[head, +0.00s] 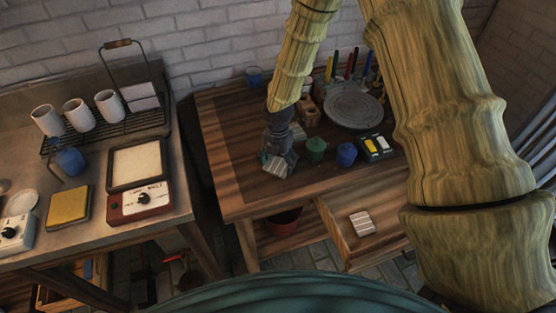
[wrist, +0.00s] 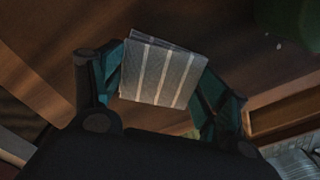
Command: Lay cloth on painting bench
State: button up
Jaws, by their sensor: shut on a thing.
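The folded grey cloth with pale stripes (head: 275,164) is between the fingers of my gripper (head: 279,152), low over the front left part of the wooden painting bench (head: 232,140). In the wrist view my gripper (wrist: 160,85) is shut on the cloth (wrist: 162,74), one finger at each side, with brown wood behind it. I cannot tell whether the cloth touches the bench top.
A green pot (head: 316,149), a blue pot (head: 346,154) and a paint box (head: 376,146) stand just right of my gripper. A round turntable (head: 353,110) is behind them. Another striped cloth (head: 362,222) lies in the open drawer (head: 350,247). The bench's left side is clear.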

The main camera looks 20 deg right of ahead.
aim_at(278, 164)
jog(key=shift+f, duration=0.1)
jog(key=shift+f, duration=0.15)
jog(key=o, duration=1)
jog(key=shift+c, duration=0.2)
notch_tip(278, 164, up, 12)
jog(key=b, duration=0.2)
jog(key=shift+b, duration=0.4)
